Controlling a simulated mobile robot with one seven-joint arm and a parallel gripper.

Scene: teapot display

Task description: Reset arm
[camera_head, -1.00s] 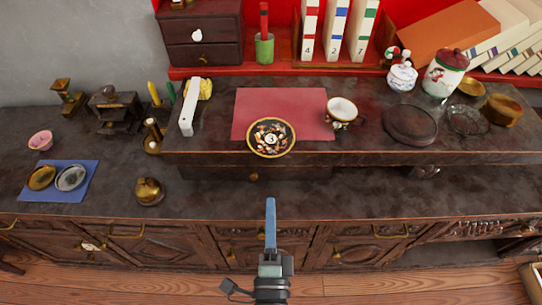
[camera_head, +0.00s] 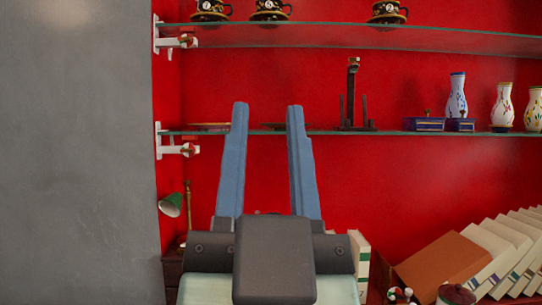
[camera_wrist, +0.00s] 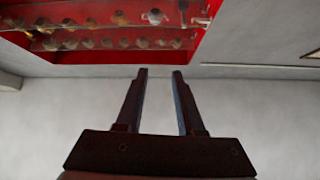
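My gripper (camera_head: 268,112) stands upright in the middle of the head view, its two blue fingers spread apart with nothing between them. In the wrist view my gripper (camera_wrist: 160,75) is also open and empty. It is raised in front of the red shelf wall (camera_head: 390,90). Its fingertips overlap the lower glass shelf (camera_head: 380,133) in the picture; I cannot tell how far apart they are.
The upper glass shelf (camera_head: 400,38) holds several dark cups on saucers. The lower shelf holds a dark stand (camera_head: 354,100), small blue boxes (camera_head: 423,124) and white vases (camera_head: 456,98). Leaning books (camera_head: 490,255) are lower right. A bare grey wall (camera_head: 75,150) is left.

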